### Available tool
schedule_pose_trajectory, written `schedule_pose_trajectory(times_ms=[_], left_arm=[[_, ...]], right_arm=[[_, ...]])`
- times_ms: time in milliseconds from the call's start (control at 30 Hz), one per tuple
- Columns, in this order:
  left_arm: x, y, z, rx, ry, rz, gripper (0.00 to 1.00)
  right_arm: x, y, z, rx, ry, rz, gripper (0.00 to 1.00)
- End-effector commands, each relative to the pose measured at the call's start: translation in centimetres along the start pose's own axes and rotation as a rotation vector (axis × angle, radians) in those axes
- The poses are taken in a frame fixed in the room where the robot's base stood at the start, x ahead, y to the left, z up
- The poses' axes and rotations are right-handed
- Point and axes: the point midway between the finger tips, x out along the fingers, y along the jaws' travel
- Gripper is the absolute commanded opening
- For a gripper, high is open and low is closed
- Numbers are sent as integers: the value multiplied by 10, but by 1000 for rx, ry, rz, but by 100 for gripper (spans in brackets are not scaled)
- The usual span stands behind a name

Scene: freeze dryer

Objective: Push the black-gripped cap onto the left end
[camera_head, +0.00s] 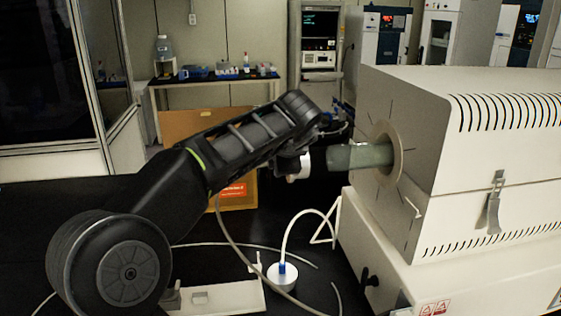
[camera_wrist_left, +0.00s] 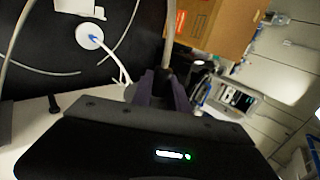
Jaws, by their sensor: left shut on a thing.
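My left gripper (camera_head: 290,160) is at that end, shut on the black-gripped cap. In the left wrist view the dark fingers (camera_wrist_left: 170,90) are close together, and the cap is hard to make out. My right gripper is not in view.
The furnace (camera_head: 400,100) fills the right side. A grey hose (camera_head: 228,232) runs behind my arm. A cardboard box (camera_head: 190,124) stands behind.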

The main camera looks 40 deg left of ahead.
Motion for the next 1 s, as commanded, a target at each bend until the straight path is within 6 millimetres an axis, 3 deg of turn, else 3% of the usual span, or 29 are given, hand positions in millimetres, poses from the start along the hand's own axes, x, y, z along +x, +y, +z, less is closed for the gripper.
schedule_pose_trajectory(times_ms=[233, 633, 1000], left_arm=[[-1, -1, -7, 2, 1, -2, 0], [-1, -1, -37, 2, 1, -1, 0], [0, 0, -40, 2, 1, -2, 0]], right_arm=[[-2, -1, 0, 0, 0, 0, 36], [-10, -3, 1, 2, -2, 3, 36], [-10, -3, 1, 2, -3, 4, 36]])
